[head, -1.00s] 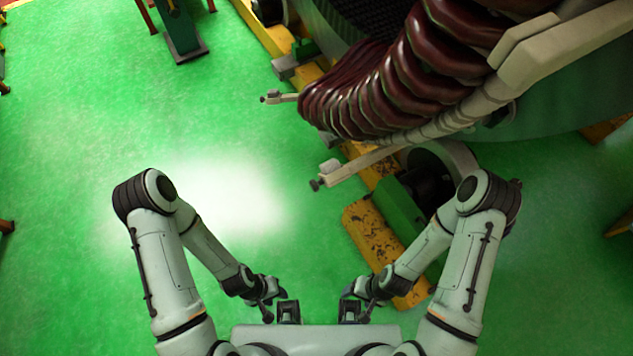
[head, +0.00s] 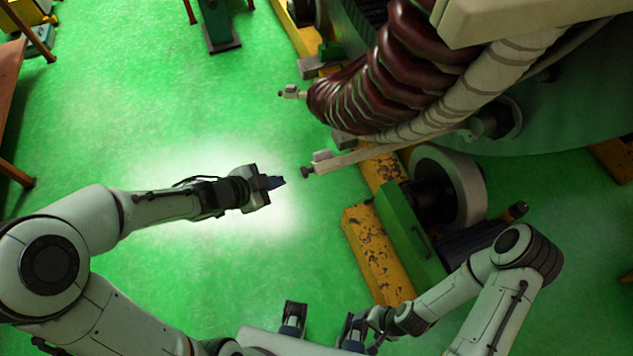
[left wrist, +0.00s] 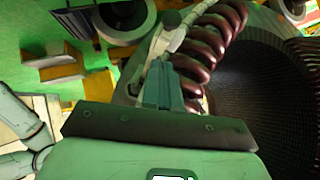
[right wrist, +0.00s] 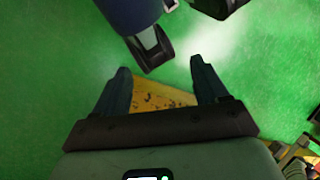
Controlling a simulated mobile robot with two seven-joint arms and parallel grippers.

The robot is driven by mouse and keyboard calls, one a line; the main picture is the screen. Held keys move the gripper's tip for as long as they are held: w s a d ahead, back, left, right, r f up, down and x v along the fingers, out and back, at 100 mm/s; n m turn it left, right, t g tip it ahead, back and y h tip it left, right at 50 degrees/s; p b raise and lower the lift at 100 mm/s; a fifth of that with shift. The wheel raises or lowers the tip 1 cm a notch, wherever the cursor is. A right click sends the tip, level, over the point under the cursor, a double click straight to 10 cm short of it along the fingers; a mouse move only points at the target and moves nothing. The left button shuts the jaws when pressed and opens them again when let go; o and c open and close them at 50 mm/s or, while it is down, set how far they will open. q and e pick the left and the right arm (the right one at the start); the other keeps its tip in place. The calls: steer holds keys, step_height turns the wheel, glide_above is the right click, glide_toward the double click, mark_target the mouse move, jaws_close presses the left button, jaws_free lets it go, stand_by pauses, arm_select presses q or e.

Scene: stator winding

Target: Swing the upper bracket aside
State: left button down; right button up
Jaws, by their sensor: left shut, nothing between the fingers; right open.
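Two pale bracket arms reach out left from the dark red coil bundle (head: 375,88). One bracket end (head: 293,93) is higher in the head view. The other, nearer bracket (head: 325,161) has a dark knob at its tip. I cannot tell which one is the upper bracket. My left gripper (head: 278,182) is shut and empty, just left of the nearer bracket's knob; contact cannot be told. In the left wrist view its closed fingers (left wrist: 165,86) overlap the pale bracket and coils. My right gripper (right wrist: 160,82) is open and empty, low near my base.
A yellow worn beam (head: 375,255) and a green block (head: 410,235) stand by a roller (head: 455,185) below the stator. A green stand (head: 219,25) is at the top. A brown table (head: 12,85) is at the left edge. The floor between is clear.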

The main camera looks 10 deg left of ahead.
arm_select(q)
steer(key=r+m, duration=0.1)
steer(key=r, duration=0.1)
steer(key=b, duration=0.6)
glide_toward(307, 172)
steer(key=w+d, duration=0.1)
steer(key=d, duration=0.2)
steer(key=w+f+b, duration=0.1)
steer(key=f, duration=0.1)
steer(key=w+f+b, duration=0.1)
steer(key=shift+w+a+f, duration=0.25)
steer(key=shift+w+f, duration=0.1)
steer(key=shift+w, duration=0.05)
arm_select(e)
step_height(307, 172, down, 7)
steer(key=shift+d+f+t, duration=0.15)
steer(key=shift+d+t, duration=0.1)
steer(key=shift+t, duration=0.05)
